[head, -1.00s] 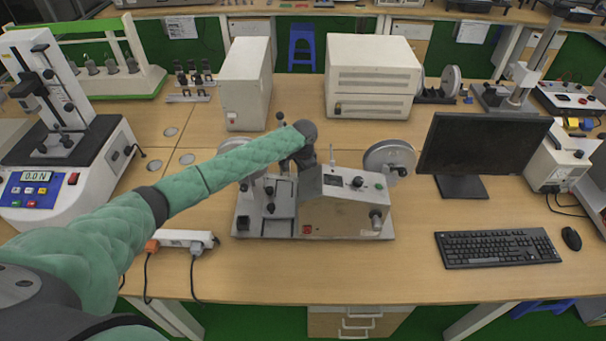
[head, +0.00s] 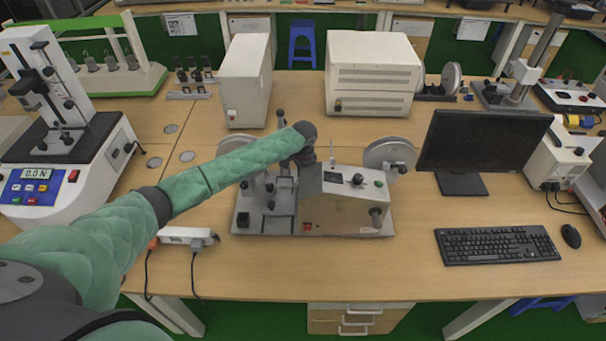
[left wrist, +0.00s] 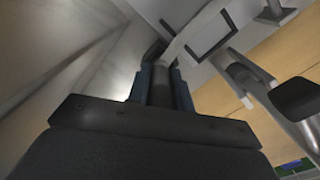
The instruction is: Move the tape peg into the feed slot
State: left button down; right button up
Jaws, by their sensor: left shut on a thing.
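My left gripper (left wrist: 163,85) is shut on a dark, narrow upright piece (left wrist: 161,88), which I take to be the tape peg; its far end is hard to make out. In the head view my green-sleeved left arm reaches over the bench machine (head: 340,213), and its dark wrist hides the fingers and the peg. The gripper is at the left side of the machine's grey housing. In the left wrist view a pale plate with a dark-edged square (left wrist: 210,37) lies just beyond the fingertips. I cannot tell which part is the feed slot. My right gripper is not in view.
A round reel (head: 390,153) stands at the machine's right rear. A monitor (head: 480,143) and keyboard (head: 498,245) are to the right. A force tester (head: 70,160) and a power strip (head: 187,236) are to the left. The table's front strip is mostly clear.

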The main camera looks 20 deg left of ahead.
pick_arm(q)
jog(key=c, duration=0.6)
grip_release()
jog(key=shift+r, duration=0.1)
dwell(0.3)
jog(key=shift+r+p, duration=1.05)
jog(key=shift+r, duration=0.1)
jog(key=shift+r+p, duration=0.5)
jog(key=shift+r, duration=1.75)
jog(key=shift+w, duration=0.1)
